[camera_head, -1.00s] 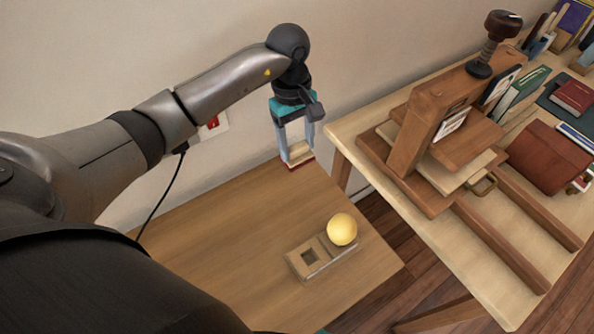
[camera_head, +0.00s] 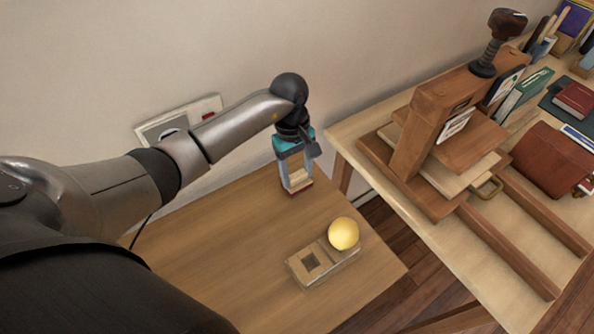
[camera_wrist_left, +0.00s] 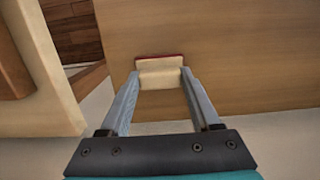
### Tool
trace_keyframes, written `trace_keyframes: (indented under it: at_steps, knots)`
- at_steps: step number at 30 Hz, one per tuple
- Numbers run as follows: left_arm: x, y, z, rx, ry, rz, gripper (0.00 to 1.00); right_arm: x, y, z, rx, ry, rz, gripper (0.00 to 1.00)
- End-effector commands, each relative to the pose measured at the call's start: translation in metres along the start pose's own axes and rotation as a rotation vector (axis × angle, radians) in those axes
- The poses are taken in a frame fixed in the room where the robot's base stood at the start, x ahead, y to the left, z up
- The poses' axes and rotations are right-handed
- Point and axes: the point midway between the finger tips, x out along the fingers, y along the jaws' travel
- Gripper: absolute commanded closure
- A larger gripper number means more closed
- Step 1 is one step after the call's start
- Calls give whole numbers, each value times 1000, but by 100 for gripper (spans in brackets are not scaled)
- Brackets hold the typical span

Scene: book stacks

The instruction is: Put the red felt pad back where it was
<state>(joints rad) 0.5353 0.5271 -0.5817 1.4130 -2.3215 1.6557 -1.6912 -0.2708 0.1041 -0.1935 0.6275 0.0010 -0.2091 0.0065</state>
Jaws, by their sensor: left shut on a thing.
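The red felt pad (camera_head: 300,193) shows as a red edge on the lower face of a small cream block, low over the wooden side table's far right part. My left gripper (camera_head: 297,187) points down and is shut on the pad's cream block. In the left wrist view the cream block (camera_wrist_left: 161,77) sits between the fingertips, with the red edge (camera_wrist_left: 160,58) on its far side. I cannot tell whether the pad touches the table. My right gripper is not in view.
On the side table (camera_head: 205,265) a small wooden holder (camera_head: 312,263) with a square recess carries a yellow ball (camera_head: 343,233). A pale workbench (camera_head: 450,235) at the right bears a wooden press (camera_head: 432,120) and books. The side table left of the holder is clear.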

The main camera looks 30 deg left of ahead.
Motion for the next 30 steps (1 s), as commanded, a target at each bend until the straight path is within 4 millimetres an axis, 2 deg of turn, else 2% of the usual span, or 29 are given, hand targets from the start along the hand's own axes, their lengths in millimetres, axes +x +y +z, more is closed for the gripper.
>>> trace_keyframes:
  at_steps: [3, 4, 11, 22, 26, 30]
  knots:
    - [3, 0, -1, 0, 1, 0, 100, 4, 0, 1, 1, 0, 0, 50]
    - [2, 0, 0, 0, 0, 0, 33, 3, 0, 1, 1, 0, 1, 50]
    - [2, 0, 0, 0, 0, 0, 7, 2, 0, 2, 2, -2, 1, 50]
    - [-2, 0, 1, 0, -1, 0, 6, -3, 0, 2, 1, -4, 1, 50]
    - [-25, 1, -1, 2, 4, 3, 6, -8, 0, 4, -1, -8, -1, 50]
    - [-58, 1, -1, 1, 4, 4, 6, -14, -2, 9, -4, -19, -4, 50]
